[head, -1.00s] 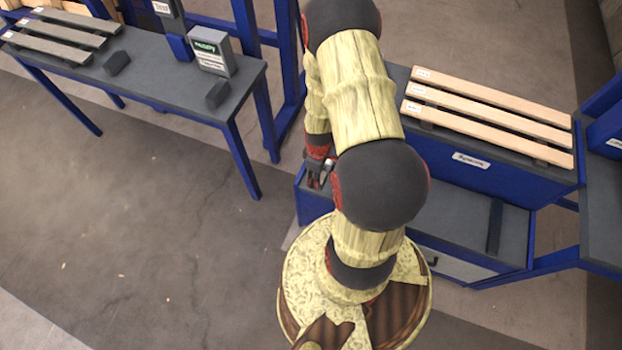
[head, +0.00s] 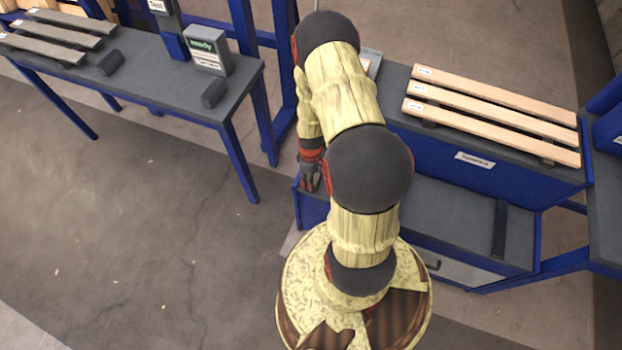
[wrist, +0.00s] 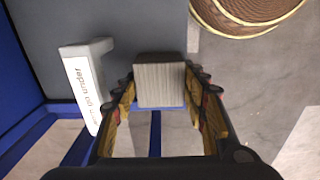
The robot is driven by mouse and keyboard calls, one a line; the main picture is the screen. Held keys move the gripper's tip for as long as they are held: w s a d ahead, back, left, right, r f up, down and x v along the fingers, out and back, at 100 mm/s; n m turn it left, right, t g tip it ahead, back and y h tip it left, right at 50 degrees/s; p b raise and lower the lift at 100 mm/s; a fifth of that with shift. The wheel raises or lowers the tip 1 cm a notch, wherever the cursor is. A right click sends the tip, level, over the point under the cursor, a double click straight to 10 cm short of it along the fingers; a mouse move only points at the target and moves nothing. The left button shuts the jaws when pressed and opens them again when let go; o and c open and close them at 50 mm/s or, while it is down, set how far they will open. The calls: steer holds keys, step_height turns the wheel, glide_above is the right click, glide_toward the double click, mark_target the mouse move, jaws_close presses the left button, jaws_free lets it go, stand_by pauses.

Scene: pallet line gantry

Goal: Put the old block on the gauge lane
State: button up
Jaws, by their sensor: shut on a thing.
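In the wrist view, my gripper (wrist: 161,88) is shut on a grey, grained block (wrist: 160,80), with one finger on each side. I take this to be the old block. In the head view, my gripper (head: 311,178) hangs over the left end of the lower grey shelf (head: 450,212) of the blue bench. The block cannot be made out there. In the wrist view, the block is over the edge of a grey surface (wrist: 130,22); whether it touches anything is unclear. No label clearly names the gauge lane.
A white sign (wrist: 85,88) ending "on under" stands left of the block. Pale slats (head: 490,115) lie on the bench's upper top. A dark bar (head: 499,228) lies on the lower shelf. The left table (head: 150,85) holds grey slats, dark blocks and a "ready" box (head: 208,52).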

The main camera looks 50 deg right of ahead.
steer(key=o, duration=0.9)
steer(key=shift+f, duration=0.1)
steer(key=w+a+r+m+t+p, duration=0.1)
steer(key=w+a+r, duration=0.15)
steer(key=r, duration=0.95)
steer(key=w+a+r+p, duration=0.2)
steer(key=a+r, duration=0.1)
steer(key=r, duration=1)
steer(key=w+a+r+m+t+p, duration=0.1)
steer(key=w+a+r, duration=0.15)
steer(key=r, duration=0.95)
steer(key=s+a+r+m+t, duration=0.1)
steer(key=s+a+r, duration=0.6)
steer(key=r, duration=0.3)
steer(key=s+a+r+m+t, duration=0.1)
steer(key=s+a+r+t, duration=0.1)
steer(key=s+a+r, duration=0.5)
step_height(320, 180, up, 3)
steer(key=shift+s+a+r+t, duration=0.15)
steer(key=shift+s+a+t, duration=0.15)
steer(key=shift+a, duration=0.1)
